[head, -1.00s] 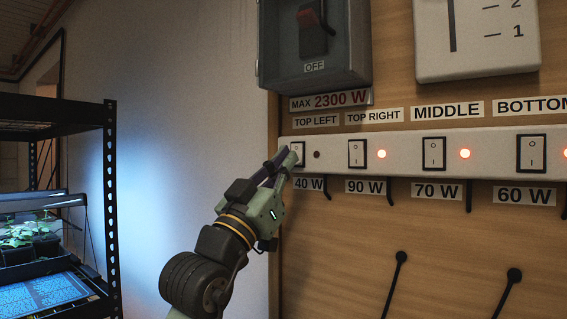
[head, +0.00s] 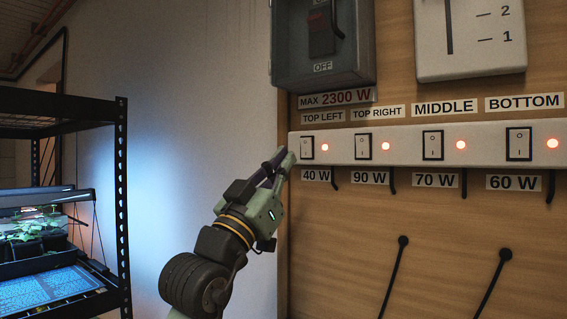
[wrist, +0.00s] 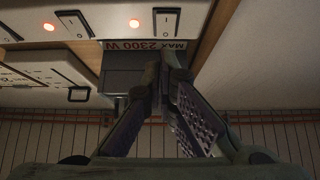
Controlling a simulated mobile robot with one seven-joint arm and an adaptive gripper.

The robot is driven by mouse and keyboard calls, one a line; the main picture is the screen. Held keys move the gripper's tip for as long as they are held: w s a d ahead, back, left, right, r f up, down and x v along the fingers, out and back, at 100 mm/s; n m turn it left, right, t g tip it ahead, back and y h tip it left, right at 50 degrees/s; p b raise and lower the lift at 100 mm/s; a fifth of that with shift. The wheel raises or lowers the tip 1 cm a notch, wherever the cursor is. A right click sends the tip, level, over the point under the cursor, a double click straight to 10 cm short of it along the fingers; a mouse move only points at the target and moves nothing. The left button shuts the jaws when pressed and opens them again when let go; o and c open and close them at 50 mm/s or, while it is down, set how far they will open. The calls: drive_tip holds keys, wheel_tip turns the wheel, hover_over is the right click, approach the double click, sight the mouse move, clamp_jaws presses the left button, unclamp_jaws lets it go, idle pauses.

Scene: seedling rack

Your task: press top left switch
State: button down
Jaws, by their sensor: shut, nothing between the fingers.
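The top left switch (head: 307,148) is a white rocker in a black frame at the left end of the white switch strip (head: 345,148).
The top right (head: 363,147), middle (head: 433,145) and bottom (head: 518,143) switches follow to the right, all lamps lit. A grey box (head: 350,70) with a lever marked OFF hangs above. A black shelf rack (head: 122,200) with seedlings stands at the left.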

drive_tip(key=s+a+f+b, duration=0.2)
drive_tip(key=s+a+f, duration=0.1)
drive_tip(key=f, duration=0.4)
drive_tip(key=shift+s+f+b, duration=0.15)
drive_tip(key=shift+s+b, duration=0.25)
